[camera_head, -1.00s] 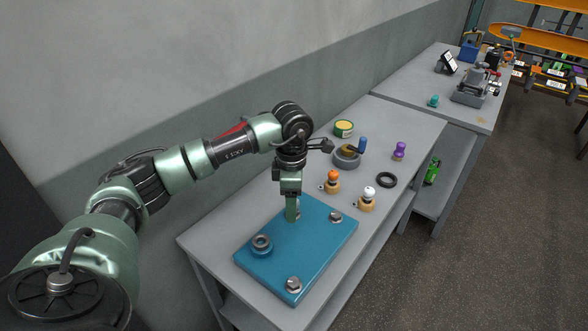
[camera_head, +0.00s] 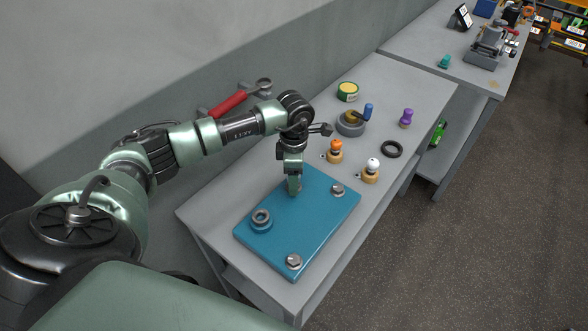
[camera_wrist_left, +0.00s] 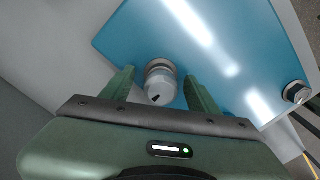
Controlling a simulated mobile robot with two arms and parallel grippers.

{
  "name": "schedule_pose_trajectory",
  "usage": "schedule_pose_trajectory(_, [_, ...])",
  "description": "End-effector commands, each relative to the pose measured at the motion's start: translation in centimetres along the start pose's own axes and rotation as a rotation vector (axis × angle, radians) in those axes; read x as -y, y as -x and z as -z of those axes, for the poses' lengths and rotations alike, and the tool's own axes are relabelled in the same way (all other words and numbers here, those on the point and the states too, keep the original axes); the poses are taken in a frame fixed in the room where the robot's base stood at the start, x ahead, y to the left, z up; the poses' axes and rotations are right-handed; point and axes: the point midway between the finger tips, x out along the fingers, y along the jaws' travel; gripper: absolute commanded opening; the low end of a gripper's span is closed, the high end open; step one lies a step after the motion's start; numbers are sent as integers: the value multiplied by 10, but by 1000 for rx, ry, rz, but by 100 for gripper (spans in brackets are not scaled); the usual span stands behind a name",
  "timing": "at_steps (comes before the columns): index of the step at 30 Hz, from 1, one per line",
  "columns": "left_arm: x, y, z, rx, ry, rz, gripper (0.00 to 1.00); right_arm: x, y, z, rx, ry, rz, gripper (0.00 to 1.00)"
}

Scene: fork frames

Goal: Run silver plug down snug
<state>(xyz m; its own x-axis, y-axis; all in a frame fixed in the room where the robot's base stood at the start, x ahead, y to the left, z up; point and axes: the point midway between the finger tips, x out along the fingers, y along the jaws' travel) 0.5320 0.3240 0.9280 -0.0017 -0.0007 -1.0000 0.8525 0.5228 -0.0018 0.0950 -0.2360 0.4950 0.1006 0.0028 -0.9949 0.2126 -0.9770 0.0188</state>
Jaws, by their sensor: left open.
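The silver plug (camera_wrist_left: 160,88) stands in a round metal seat (camera_wrist_left: 158,65) on the blue plate (camera_wrist_left: 115,40), seen in the left wrist view. A small dark mark shows on its near end. My left gripper (camera_wrist_left: 162,82) is open, with one finger on each side of the plug and a gap to both. In the head view my left gripper (camera_head: 294,188) points down over the back part of the blue plate (camera_head: 300,225) and mostly hides the plug. How deep the plug sits cannot be told. My right gripper is not in view.
The plate also carries a ring-shaped boss (camera_head: 261,219) and hex bolts (camera_head: 338,189) (camera_head: 293,261). Orange-topped (camera_head: 335,151) and white-topped (camera_head: 371,170) pieces stand beyond it, near a black ring (camera_head: 392,149). A red-handled tool (camera_head: 229,104) shows behind my arm.

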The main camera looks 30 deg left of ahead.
Motion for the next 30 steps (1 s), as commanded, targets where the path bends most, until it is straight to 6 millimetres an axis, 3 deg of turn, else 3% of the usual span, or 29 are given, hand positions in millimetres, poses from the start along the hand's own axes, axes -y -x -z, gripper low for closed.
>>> schedule_pose_trajectory(2, [0, -1, 0, 0, 0, 0, 60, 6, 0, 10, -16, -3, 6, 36])
schedule_pose_trajectory(6, [0, -1, 0, 0, 0, 0, 60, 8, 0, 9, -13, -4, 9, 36])
schedule_pose_trajectory(12, [0, 0, 0, 0, 0, 0, 4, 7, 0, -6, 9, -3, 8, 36])
schedule_pose_trajectory(13, [0, 0, 0, 0, 0, 0, 0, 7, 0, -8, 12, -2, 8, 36])
schedule_pose_trajectory(19, [-1, 0, 0, -1, -109, -2, 0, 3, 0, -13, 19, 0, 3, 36])
schedule_pose_trajectory(30, [0, 0, 2, -3, -751, -2, 0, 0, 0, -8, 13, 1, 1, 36])
